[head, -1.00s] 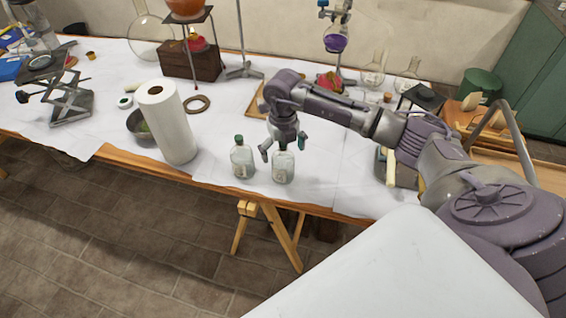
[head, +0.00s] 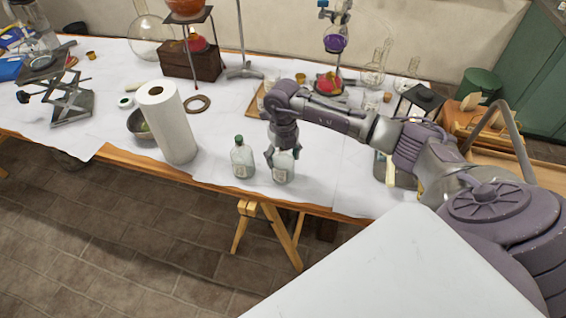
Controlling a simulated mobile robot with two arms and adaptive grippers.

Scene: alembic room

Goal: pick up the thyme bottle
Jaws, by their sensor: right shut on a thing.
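Two small clear bottles with pale labels stand side by side near the front edge of the table. The left bottle (head: 242,161) has a green cap and stands free. My right gripper (head: 283,156) is down over the top of the right bottle (head: 283,170), shut on it, and hides its cap. That bottle is upright, at table level. The labels are too small to read, so I cannot tell which one is thyme. My left gripper is not in view.
A paper towel roll (head: 167,122) stands left of the bottles, with a bowl (head: 139,125) behind it. A dark ring (head: 198,104) lies farther back. Glassware, stands and a wooden box (head: 190,62) fill the back. The cloth (head: 225,115) between is mostly clear.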

